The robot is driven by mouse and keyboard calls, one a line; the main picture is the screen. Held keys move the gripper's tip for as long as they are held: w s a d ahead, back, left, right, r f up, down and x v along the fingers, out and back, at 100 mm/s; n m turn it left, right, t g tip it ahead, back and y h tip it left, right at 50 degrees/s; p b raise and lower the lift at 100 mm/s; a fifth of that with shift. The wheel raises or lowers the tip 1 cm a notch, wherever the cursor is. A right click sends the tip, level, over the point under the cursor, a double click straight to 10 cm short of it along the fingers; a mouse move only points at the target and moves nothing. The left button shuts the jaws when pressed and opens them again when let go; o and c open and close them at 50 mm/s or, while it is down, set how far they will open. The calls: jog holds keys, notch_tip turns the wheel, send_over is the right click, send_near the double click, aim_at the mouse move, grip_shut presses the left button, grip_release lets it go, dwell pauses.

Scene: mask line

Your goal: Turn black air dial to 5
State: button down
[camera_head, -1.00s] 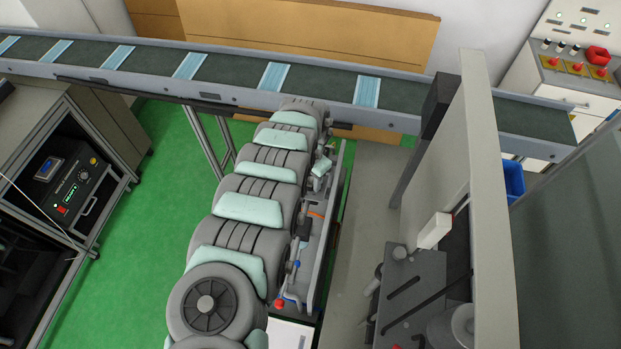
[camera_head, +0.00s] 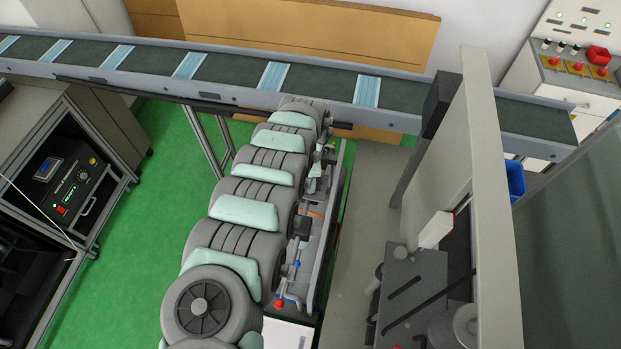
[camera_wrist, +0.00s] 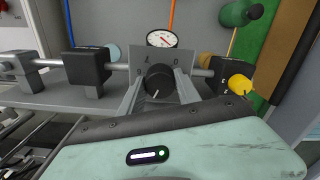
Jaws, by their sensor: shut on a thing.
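The black air dial (camera_wrist: 158,84) is in the middle of the wrist view, on a grey plate (camera_wrist: 143,61) with markings around the dial. A white line on the dial's face points down and slightly left. My gripper (camera_wrist: 160,86) is shut on the dial, one finger on its left side and one on its right. A round white gauge (camera_wrist: 162,38) sits just behind the plate. In the head view my arm hides the dial and the gripper.
A black block (camera_wrist: 88,68) stands left of the dial on the same rod. A yellow knob (camera_wrist: 239,84) is to the right, with a green cylinder (camera_wrist: 240,13) above it. In the head view a conveyor (camera_head: 230,72) carrying blue masks runs across the back.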

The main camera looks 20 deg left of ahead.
jog(key=m, duration=0.3)
jog(key=shift+m, duration=0.4)
jog(key=shift+m+b, duration=0.5)
jog(key=shift+m, duration=1.2)
jog(key=c, duration=0.9)
grip_release()
jog(key=shift+o, duration=0.2)
notch_tip(320, 180, up, 9)
jog(key=shift+a+r+b, duration=0.1)
jog(key=shift+r+b, duration=0.1)
jog(key=shift+b, duration=0.2)
jog(key=shift+r, duration=0.7)
